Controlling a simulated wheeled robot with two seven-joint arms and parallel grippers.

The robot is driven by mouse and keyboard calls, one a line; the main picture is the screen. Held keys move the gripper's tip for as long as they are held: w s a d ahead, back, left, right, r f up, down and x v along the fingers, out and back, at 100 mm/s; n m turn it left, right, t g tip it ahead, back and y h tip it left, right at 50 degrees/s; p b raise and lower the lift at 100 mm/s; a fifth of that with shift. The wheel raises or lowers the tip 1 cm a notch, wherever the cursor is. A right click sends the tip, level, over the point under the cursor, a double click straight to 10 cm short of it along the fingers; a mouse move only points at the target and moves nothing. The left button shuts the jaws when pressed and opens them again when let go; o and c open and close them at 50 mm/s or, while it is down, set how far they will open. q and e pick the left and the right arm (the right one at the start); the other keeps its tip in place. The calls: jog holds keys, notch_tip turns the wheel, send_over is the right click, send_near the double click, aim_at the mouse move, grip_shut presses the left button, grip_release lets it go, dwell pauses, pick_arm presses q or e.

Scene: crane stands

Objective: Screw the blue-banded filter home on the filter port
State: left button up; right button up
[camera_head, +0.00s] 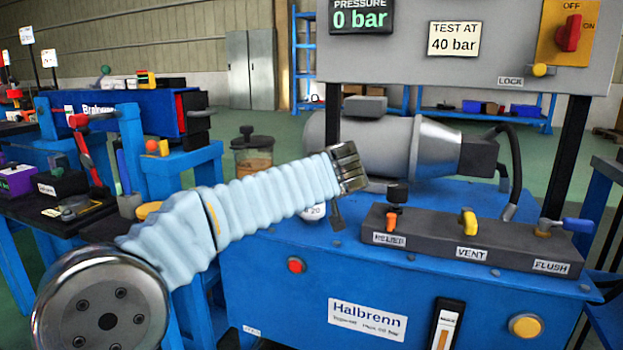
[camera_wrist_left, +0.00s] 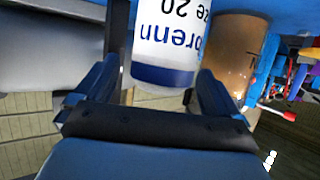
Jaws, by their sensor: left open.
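The white filter with a blue band (camera_wrist_left: 165,45) shows in the left wrist view, its lettering upside down. The band is at the end nearest my gripper. In the head view only a small white, lettered part of it (camera_head: 314,211) shows below my left arm. My left gripper (camera_wrist_left: 158,72) is open, with one finger on each side of the banded end; whether either finger touches it I cannot tell. In the head view my arm hides most of the filter. The filter port is hidden. My right gripper is in neither view.
A jar with amber liquid (camera_head: 254,160) stands behind my arm. A grey motor (camera_head: 370,145) lies behind the filter. A dark valve block (camera_head: 470,240) with relief, vent and flush handles is to the right on the blue stand (camera_head: 290,330). A control panel (camera_head: 480,75) hangs above.

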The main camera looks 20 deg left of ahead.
pick_arm(q)
jog(key=shift+b+v, duration=0.45)
jog(key=shift+v, duration=0.7)
jog(key=v, duration=0.2)
jog(key=shift+s+d+r, duration=0.15)
jog(key=shift+s, duration=0.1)
jog(key=v, duration=1.4)
jog(key=shift+p, duration=0.4)
jog(key=shift+w, duration=0.1)
